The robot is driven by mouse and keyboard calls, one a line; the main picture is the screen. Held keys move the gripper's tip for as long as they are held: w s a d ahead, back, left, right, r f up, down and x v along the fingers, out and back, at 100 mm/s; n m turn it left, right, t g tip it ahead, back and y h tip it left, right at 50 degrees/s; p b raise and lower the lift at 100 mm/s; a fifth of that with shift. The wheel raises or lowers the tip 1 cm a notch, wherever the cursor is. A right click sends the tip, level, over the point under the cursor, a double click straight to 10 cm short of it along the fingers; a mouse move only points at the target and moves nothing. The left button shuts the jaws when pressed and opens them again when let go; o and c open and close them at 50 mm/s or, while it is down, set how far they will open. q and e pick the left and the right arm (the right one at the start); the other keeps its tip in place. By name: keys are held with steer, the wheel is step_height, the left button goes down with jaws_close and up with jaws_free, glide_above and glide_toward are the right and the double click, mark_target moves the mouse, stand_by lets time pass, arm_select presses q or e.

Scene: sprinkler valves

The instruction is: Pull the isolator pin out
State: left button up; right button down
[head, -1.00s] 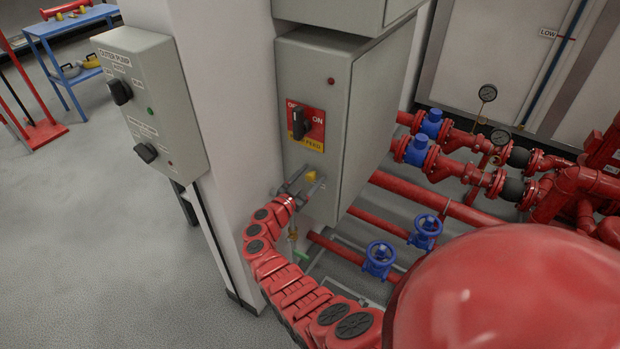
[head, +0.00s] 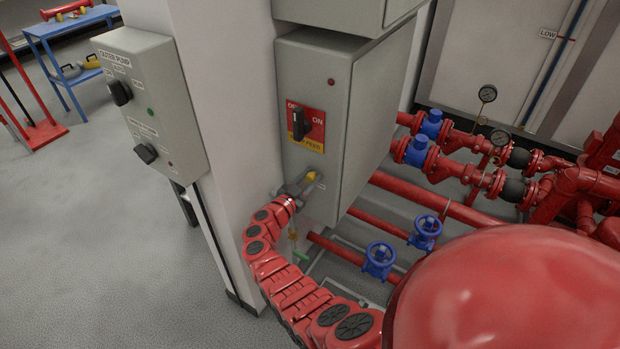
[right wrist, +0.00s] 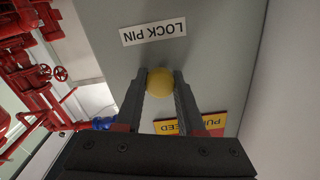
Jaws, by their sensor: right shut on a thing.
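The isolator pin shows as a yellow knob (head: 311,176) low on the front of the grey isolator box (head: 313,85). My right gripper (head: 304,183) is at the box front with its fingers around the knob. In the right wrist view the yellow knob (right wrist: 160,82) sits between the two dark fingertips (right wrist: 160,84), below a "LOCK PIN" label (right wrist: 153,33), shown upside down. The gripper is shut on it. The pin's shaft is hidden, and I cannot tell how far in it sits. My left gripper is not in view.
A black rotary switch (head: 301,124) on a red and yellow plate is above the pin. A grey pump control box (head: 150,100) hangs to the left on the white pillar. Red pipes with blue valves (head: 380,258) fill the right side.

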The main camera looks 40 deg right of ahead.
stand_by(0.8)
steer(key=shift+s+a+r+p, duration=0.15)
steer(key=shift+a+p, duration=0.2)
steer(key=shift+p, duration=0.15)
steer(key=shift+s+a+r+p, duration=0.1)
steer(key=shift+s+a+p, duration=0.05)
steer(key=shift+a+p, duration=0.3)
steer(key=shift+s+a+f, duration=0.1)
steer(key=shift+s+a, duration=0.05)
steer(key=shift+a, duration=0.05)
steer(key=shift+f, duration=0.25)
steer(key=c, duration=0.5)
jaws_free()
steer(key=shift+r, duration=0.1)
steer(key=shift+a, duration=0.15)
steer(key=v, duration=1.7)
steer(key=shift+s+a, duration=0.1)
